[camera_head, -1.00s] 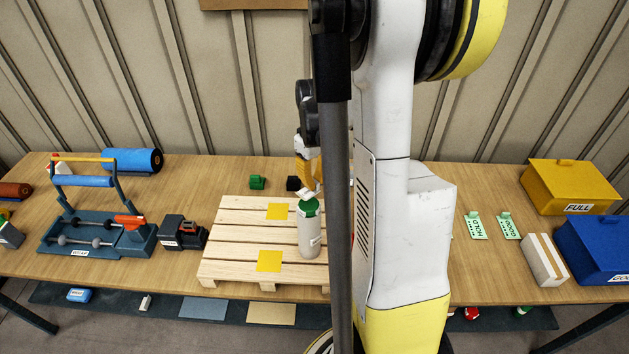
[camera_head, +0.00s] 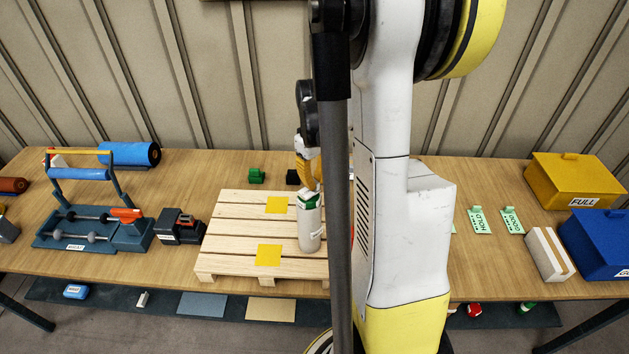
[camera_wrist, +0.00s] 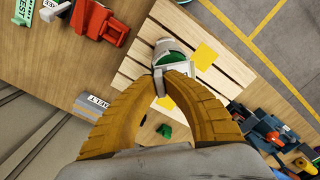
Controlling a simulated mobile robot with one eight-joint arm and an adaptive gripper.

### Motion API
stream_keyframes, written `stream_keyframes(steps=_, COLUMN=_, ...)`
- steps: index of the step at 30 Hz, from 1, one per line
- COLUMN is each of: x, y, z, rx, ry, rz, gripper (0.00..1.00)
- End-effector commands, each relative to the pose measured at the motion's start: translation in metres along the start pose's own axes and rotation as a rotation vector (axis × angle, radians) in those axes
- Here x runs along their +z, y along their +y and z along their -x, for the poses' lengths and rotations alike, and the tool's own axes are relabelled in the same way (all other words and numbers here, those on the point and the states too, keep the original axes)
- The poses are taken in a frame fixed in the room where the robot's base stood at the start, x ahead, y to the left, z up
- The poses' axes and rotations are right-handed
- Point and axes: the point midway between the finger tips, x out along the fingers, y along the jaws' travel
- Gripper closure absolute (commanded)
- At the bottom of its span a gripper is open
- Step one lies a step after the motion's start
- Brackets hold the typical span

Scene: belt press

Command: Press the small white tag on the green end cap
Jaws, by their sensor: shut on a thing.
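A white bottle-like cylinder (camera_head: 311,236) with a green end cap (camera_wrist: 170,58) stands on the wooden pallet, green end up. The cap shows only in part in the head view. My gripper (camera_wrist: 174,75) has yellow ribbed fingers and comes from above, its pale tips together at the cap. It is shut at the near edge of the cap; what lies between the tips is mostly hidden. I cannot pick out the small white tag apart from the pale fingertips. In the head view, my own arm column hides the area just right of the cylinder.
The pallet (camera_head: 229,235) has two yellow squares (camera_head: 268,255). A dark boxy device (camera_head: 180,228) and a blue roller rig (camera_head: 77,173) stand left, and a green block (camera_head: 257,176) behind. A yellow box (camera_head: 573,181) and blue box (camera_head: 600,243) stand right.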

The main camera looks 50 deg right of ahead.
Motion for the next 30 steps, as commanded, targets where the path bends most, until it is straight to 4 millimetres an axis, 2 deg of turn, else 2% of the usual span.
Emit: stream_keyframes(steps=30, x=0.0, y=0.0, z=-0.012, rx=0.0, ry=0.0, rz=0.0, gripper=1.0)
